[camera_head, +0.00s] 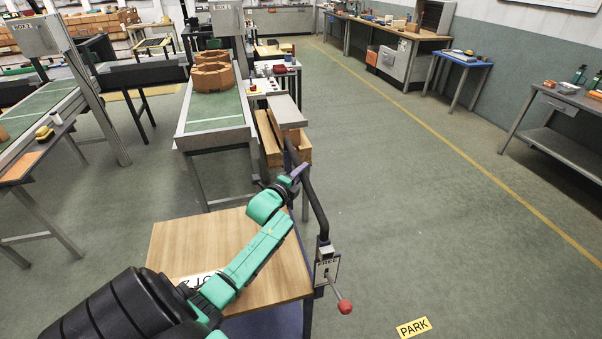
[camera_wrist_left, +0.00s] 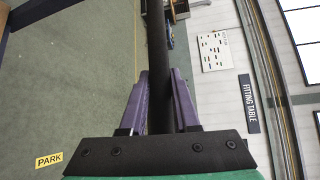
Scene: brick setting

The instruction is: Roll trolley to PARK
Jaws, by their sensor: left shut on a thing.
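The trolley (camera_head: 187,237) has a wooden top and a black handle bar (camera_head: 318,207) on its right side. My left gripper (camera_head: 299,173) is shut on this bar near its far end. In the left wrist view the purple fingers of my left gripper (camera_wrist_left: 160,90) stand on both sides of the black bar (camera_wrist_left: 156,45). My left arm crosses the trolley top and partly hides a white label on it. A lever with a red knob (camera_head: 344,306) sits below the handle. The yellow PARK mark (camera_head: 413,327) lies on the floor to the right of the trolley; it also shows in the left wrist view (camera_wrist_left: 48,160). My right gripper is out of view.
A green-topped conveyor table (camera_head: 215,115) with brick-coloured rings stands beyond the trolley, with a wooden crate (camera_head: 270,140) beside it. A grey workbench (camera_head: 565,145) and a blue-topped table (camera_head: 465,58) line the right wall. The floor between is clear, crossed by a yellow line.

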